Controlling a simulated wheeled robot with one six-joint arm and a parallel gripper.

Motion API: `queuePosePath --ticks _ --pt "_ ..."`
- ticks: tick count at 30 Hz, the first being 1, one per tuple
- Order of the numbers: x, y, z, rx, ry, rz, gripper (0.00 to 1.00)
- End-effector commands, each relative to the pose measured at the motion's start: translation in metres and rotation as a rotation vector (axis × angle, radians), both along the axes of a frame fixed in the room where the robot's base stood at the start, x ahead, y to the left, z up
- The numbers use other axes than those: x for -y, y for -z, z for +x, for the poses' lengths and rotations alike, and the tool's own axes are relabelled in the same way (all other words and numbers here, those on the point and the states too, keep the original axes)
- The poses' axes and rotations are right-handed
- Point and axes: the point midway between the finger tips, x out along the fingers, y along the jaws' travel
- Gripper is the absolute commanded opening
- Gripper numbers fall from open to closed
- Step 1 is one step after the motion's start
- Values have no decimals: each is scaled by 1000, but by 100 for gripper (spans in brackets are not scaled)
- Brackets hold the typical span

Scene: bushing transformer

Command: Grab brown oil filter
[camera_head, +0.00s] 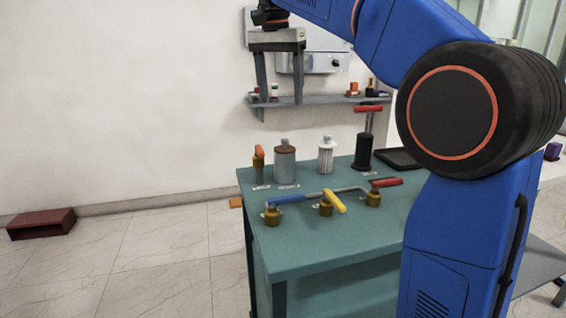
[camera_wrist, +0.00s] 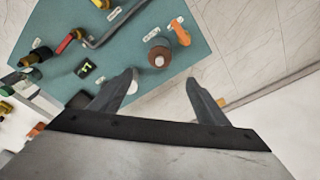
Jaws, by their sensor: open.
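The brown oil filter (camera_head: 284,165), a grey cylinder with a brown top and a small knob, stands upright at the back left of the green table. In the wrist view its round brown top (camera_wrist: 158,55) lies just beyond the gap between the fingertips. My gripper (camera_head: 279,103) is open and empty, pointing down well above the table, over the filter's area in the head view. Its two fingers are spread in the wrist view (camera_wrist: 161,78). A white ribbed filter (camera_head: 326,157) stands to the right of the brown one.
An orange-handled valve (camera_head: 259,165) stands close to the left of the filter. Blue (camera_head: 287,199), yellow (camera_head: 335,201) and red (camera_head: 387,182) valve handles with a pipe are in front. A black cylinder with a red handle (camera_head: 368,108) stands to the right. A shelf (camera_head: 340,99) hangs behind.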

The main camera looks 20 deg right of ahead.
Motion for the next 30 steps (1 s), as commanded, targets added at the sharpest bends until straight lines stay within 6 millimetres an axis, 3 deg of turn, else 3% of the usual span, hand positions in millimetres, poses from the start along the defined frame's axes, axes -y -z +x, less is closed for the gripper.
queuePosePath --ticks 12,20,30 --pt "7 69 6 -1 0 0 69" --pt "9 84 8 1 0 1 69" --pt "13 125 11 -1 0 0 69"
